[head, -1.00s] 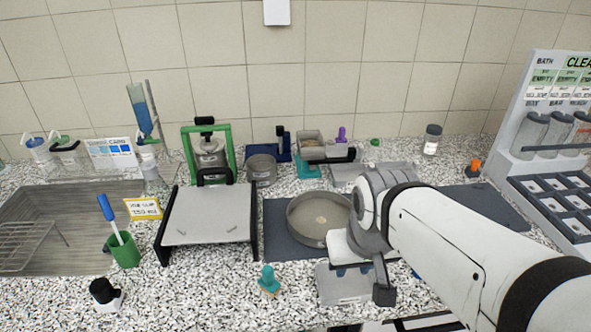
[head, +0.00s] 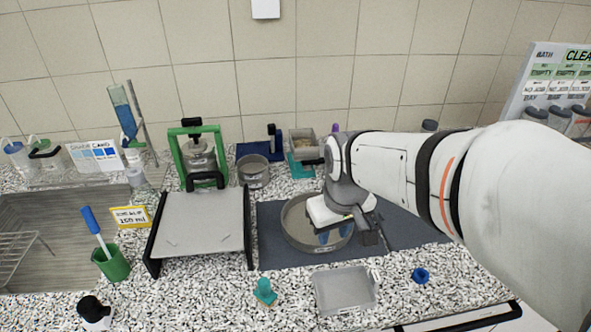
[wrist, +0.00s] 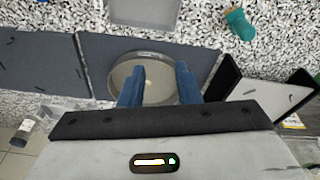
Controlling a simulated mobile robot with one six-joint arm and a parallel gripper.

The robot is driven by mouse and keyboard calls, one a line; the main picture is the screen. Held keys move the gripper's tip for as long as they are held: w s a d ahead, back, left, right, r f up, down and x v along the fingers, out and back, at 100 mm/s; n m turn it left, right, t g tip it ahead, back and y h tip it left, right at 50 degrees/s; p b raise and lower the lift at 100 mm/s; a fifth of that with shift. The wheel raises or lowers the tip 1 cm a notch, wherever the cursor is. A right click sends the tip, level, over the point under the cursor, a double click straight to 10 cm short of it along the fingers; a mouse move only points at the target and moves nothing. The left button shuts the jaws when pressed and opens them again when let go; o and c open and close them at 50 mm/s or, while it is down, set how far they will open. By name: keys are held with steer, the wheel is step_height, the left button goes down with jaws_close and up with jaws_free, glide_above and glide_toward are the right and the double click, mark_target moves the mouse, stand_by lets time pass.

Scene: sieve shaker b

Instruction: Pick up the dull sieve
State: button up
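A wide, round, dull grey sieve (head: 290,226) lies on a dark mat (head: 275,255) in the head view. It also shows below my fingers in the wrist view (wrist: 158,90). A smaller, deeper grey round sieve or pan (head: 253,173) stands behind it, beside the green-framed shaker. My gripper (head: 335,236) is over the wide sieve, pointing down. In the wrist view its two blue fingers (wrist: 160,70) are apart with nothing gripped between them. The fingers overlap the sieve in the picture; their exact height above it is unclear. My wrist hides the sieve's right rear part.
A grey plate with black side handles (head: 203,225) stands left of the mat. The green-framed shaker (head: 201,160) is behind it. A clear tray (head: 345,290), a teal knob (head: 264,291) and a blue ring (head: 421,275) lie in front.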

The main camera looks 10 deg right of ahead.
steer(key=w+a+f+n+p, duration=0.1)
steer(key=w+a+f+n, duration=0.1)
steer(key=w, duration=0.2)
steer(key=w+a+f+n+g+p, duration=0.1)
steer(key=w+a+f+n, duration=0.1)
steer(key=w+f, duration=0.1)
steer(key=w+a+f+n+g, duration=0.1)
steer(key=w+a+f+n, duration=0.1)
steer(key=w, duration=0.3)
steer(key=shift+f+p, duration=0.4)
steer(key=shift+d+f+p, duration=0.15)
steer(key=shift+f+p, duration=0.9)
steer(key=shift+f, duration=2.9)
steer(key=shift+c, duration=0.2)
jaws_close()
